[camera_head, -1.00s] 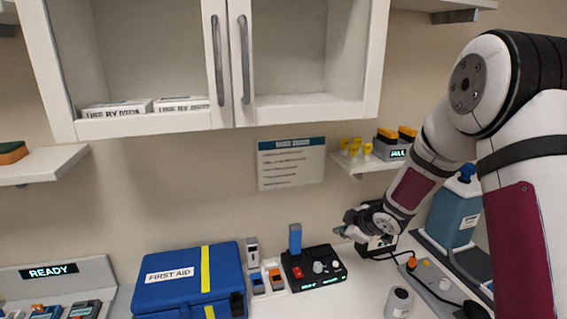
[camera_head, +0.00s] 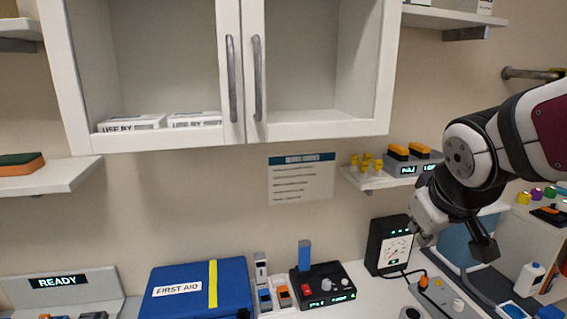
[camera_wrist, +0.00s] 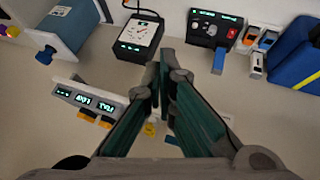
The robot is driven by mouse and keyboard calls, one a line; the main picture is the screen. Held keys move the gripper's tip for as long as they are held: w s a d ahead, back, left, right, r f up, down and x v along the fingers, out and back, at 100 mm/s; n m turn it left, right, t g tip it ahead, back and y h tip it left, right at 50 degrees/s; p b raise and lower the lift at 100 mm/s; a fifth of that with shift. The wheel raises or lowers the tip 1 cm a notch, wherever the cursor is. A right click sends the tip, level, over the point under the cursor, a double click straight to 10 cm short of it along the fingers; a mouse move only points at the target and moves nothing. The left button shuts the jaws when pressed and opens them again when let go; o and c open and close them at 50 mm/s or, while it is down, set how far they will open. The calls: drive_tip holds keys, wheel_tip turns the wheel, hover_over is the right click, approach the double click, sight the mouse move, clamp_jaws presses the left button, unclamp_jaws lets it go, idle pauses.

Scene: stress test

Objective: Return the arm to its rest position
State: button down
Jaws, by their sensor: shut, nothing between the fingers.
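My arm (camera_head: 510,140) reaches in from the right side of the head view, folded at the elbow, with its white and dark links in front of the right shelf area. My gripper (camera_head: 485,248) hangs at the arm's lower end, in front of the blue container (camera_head: 457,245). In the wrist view my gripper (camera_wrist: 162,72) has its green-sided fingers together at the tips, with nothing between them. The fingers point toward the black meter box (camera_wrist: 138,38) and stand apart from it as far as I can tell.
On the counter are a blue first aid case (camera_head: 195,290), a black control box (camera_head: 322,287) with a red button, and a meter box (camera_head: 390,246). A shelf (camera_head: 375,182) holds yellow items. A glass-fronted cabinet (camera_head: 115,150) hangs above. Bottles and coloured knobs stand at far right.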

drive_tip(key=s+a+m+y, duration=0.1)
drive_tip(key=s+a, duration=0.1)
drive_tip(key=s, duration=0.6)
drive_tip(key=s+a+m+g+y, duration=0.1)
drive_tip(key=s+a+m, duration=0.1)
drive_tip(key=s, duration=0.5)
drive_tip(key=shift+s+a+r+g, duration=0.2)
drive_tip(key=shift+s+a+g, duration=0.1)
drive_tip(key=shift+s+a, duration=0.1)
